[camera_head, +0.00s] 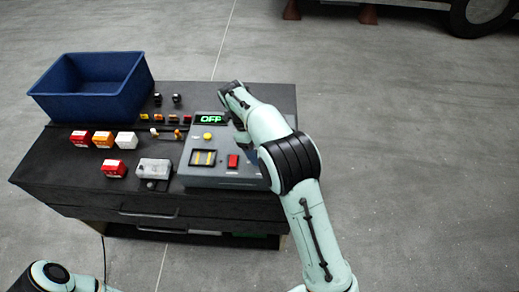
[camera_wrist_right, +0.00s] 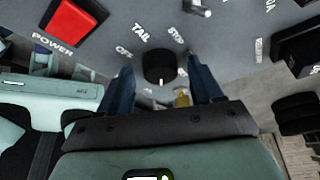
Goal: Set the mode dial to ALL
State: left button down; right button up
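The mode dial (camera_wrist_right: 159,66) is a round black knob with a white mark, seen in the right wrist view on a grey control panel (camera_head: 218,176). TAIL, STOP and OFF labels are readable around it; ALL cannot be read. The panel's green display (camera_head: 210,119) reads OFF in the head view. My right gripper (camera_wrist_right: 160,74) is open, with one blue finger on each side of the dial and gaps showing between. In the head view my right gripper (camera_head: 238,106) covers the panel's right side and hides the dial. My left gripper is out of view.
A red POWER switch (camera_wrist_right: 72,20) is close to the dial; it also shows in the head view (camera_head: 233,161). A blue bin (camera_head: 92,87), red, orange and white blocks (camera_head: 103,139) and a grey box (camera_head: 153,168) stand on the dark workbench (camera_head: 55,163).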

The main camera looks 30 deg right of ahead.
jog(key=shift+r, duration=0.15)
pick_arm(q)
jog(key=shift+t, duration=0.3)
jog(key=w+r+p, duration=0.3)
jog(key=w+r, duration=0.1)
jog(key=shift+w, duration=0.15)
pick_arm(e)
jog(key=v, duration=1.3)
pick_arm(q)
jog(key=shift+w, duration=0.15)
pick_arm(e)
jog(key=shift+w, duration=0.1)
